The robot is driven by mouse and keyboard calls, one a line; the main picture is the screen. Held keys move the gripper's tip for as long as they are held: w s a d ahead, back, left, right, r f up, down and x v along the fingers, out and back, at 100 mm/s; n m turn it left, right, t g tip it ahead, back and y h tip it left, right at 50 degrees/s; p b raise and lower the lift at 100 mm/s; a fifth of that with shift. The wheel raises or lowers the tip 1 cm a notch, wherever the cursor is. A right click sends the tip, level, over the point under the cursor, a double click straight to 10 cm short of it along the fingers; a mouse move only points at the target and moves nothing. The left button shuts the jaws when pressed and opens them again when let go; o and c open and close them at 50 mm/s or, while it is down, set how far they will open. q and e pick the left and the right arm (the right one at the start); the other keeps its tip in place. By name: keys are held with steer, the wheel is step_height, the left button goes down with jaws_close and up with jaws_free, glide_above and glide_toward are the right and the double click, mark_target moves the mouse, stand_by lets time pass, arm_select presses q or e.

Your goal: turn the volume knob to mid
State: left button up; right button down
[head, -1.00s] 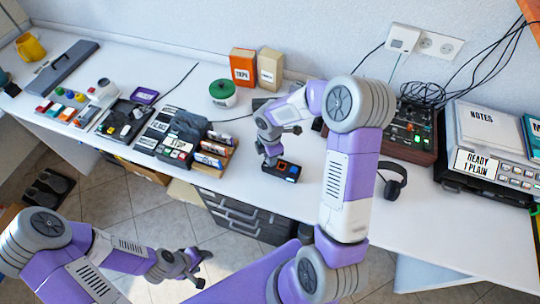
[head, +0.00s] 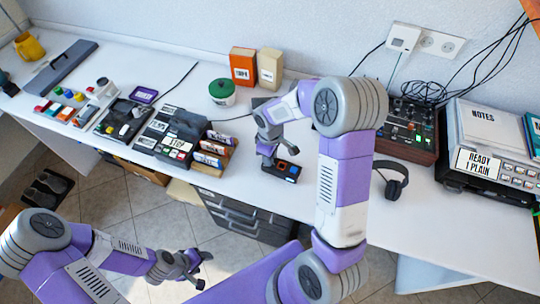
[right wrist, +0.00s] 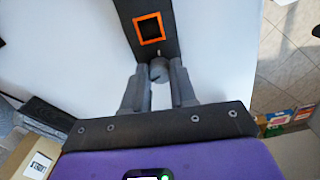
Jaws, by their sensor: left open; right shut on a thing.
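A small black device (head: 291,172) with an orange-framed square lies on the white desk in the head view. In the right wrist view the device (right wrist: 173,48) is near and shows the orange square and a round grey knob (right wrist: 159,70) with a pale mark at its far edge. My right gripper (right wrist: 160,80) has a finger on each side of this knob and is shut on it. In the head view my right gripper (head: 268,156) is over the device's left end, hiding the knob. My left gripper (head: 188,268) is open and empty, low in front of the desk.
Black headphones (head: 391,182) and a mixer (head: 409,132) with tangled cables are to the right, beside a grey office machine (head: 490,165). A green-lidded pot (head: 222,92) and two boxes (head: 243,67) stand behind. A label rack (head: 217,152) is close on the left.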

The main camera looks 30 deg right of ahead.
steer(key=shift+m, duration=1.4)
stand_by(0.4)
steer(key=c, duration=0.9)
jaws_free()
steer(key=shift+r+p, duration=1.1)
steer(key=shift+r, duration=2.7)
